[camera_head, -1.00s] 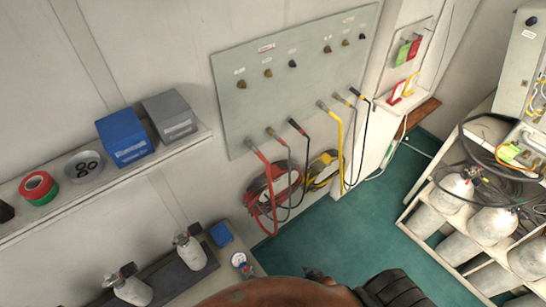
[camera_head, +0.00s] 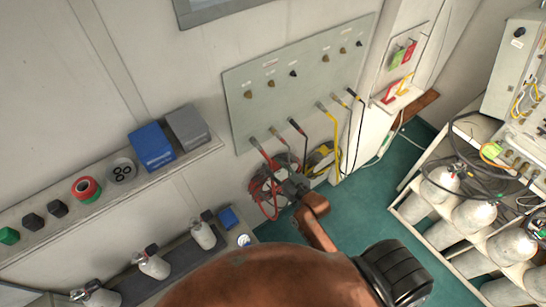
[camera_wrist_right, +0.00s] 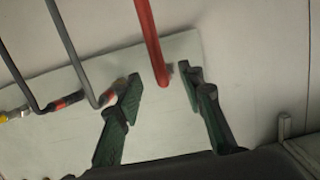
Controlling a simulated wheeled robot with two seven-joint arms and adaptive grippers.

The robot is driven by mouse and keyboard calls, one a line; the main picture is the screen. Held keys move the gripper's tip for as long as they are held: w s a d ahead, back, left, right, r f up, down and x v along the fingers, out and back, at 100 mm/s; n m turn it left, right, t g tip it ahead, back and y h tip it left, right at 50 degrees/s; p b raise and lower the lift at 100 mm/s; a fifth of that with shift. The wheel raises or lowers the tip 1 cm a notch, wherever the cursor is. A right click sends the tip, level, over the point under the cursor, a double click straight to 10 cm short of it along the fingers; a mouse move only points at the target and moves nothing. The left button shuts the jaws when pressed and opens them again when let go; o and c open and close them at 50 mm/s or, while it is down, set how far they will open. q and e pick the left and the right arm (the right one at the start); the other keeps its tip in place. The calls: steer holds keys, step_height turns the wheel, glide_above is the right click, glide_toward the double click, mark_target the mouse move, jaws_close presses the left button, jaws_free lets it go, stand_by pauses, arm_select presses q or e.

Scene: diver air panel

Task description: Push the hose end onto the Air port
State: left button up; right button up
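The panel (camera_head: 300,95) on the wall carries several ports in an upper row, with labels too small to read, so I cannot tell which is Air. Hose ends stand along its lower edge; the leftmost is a red hose (camera_head: 262,152), and a yellow hose (camera_head: 335,125) is farther right. My right gripper (camera_head: 283,190) is below the panel, by the coiled hoses. In the right wrist view the gripper (camera_wrist_right: 163,86) is open, and the red hose (camera_wrist_right: 147,35) reaches down between its fingertips, apart from both. My left gripper is not in view.
A shelf (camera_head: 115,205) with a blue box (camera_head: 152,146), a grey box (camera_head: 187,127) and tape rolls is on the left. A rack (camera_head: 405,212) of cylinders stands at the right. Grey hoses (camera_wrist_right: 70,40) hang close beside the fingers. Green floor is open between.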

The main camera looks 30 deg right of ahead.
mark_target(265, 154)
steer(key=shift+w+a+r, duration=0.1)
steer(key=shift+w+r, duration=0.1)
steer(key=shift+r, duration=1.05)
steer(key=shift+w, duration=0.4)
steer(key=shift+p+x, duration=0.95)
steer(key=shift+x, duration=2.45)
steer(key=shift+c, duration=0.7)
jaws_close()
